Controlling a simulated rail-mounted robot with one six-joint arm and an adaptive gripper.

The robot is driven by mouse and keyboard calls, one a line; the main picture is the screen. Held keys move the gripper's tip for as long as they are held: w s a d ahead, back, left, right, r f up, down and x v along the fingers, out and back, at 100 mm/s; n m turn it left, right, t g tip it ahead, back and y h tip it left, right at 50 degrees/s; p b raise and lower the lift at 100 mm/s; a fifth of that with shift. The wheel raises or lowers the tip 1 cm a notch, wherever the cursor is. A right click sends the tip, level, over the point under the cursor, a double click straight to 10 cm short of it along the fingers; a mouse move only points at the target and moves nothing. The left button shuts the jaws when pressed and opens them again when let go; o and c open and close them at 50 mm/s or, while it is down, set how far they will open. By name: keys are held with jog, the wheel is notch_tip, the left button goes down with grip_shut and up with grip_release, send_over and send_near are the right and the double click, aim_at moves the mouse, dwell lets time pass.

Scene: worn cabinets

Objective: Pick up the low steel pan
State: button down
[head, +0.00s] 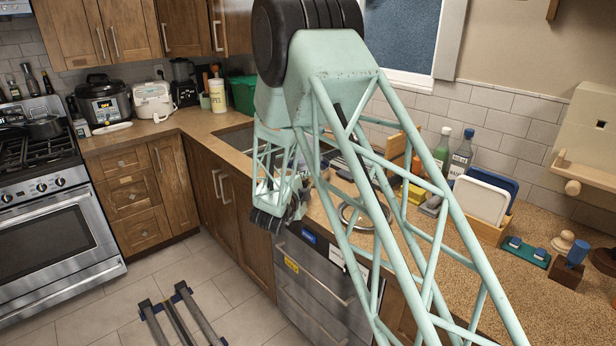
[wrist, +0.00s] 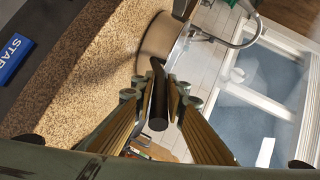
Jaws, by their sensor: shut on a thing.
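The low steel pan (wrist: 160,42) shows in the wrist view as a curved, shiny wall just beyond my fingertips. Its dark handle (wrist: 157,112) runs back between the fingers. My gripper (wrist: 161,92) is shut on this handle, with a ribbed finger on each side. In the head view a round steel rim (head: 366,216), seemingly the pan's, shows over the counter behind my arm's lattice. My arm partly covers it, and my fingertips are hard to make out there. I cannot tell whether the pan's base touches the counter.
The speckled counter (head: 537,243) runs along the wall. Bottles (head: 461,156), a white board (head: 481,200) in a wooden rack and small blocks stand right of the pan. A sink (head: 236,139) lies to the left. A faucet (wrist: 243,40) and a window (wrist: 262,85) show in the wrist view.

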jog(key=shift+r, duration=0.2)
jog(key=shift+r+p, duration=0.4)
jog(key=shift+r, duration=1.2)
jog(key=shift+s+r, duration=0.1)
jog(key=shift+s, duration=0.05)
jog(key=s+d+r, duration=0.1)
jog(key=s, duration=1.4)
jog(key=shift+s+d+r+p, duration=0.15)
jog(key=shift+s+d+p, duration=0.2)
jog(key=shift+p, duration=0.1)
jog(key=shift+w, duration=0.1)
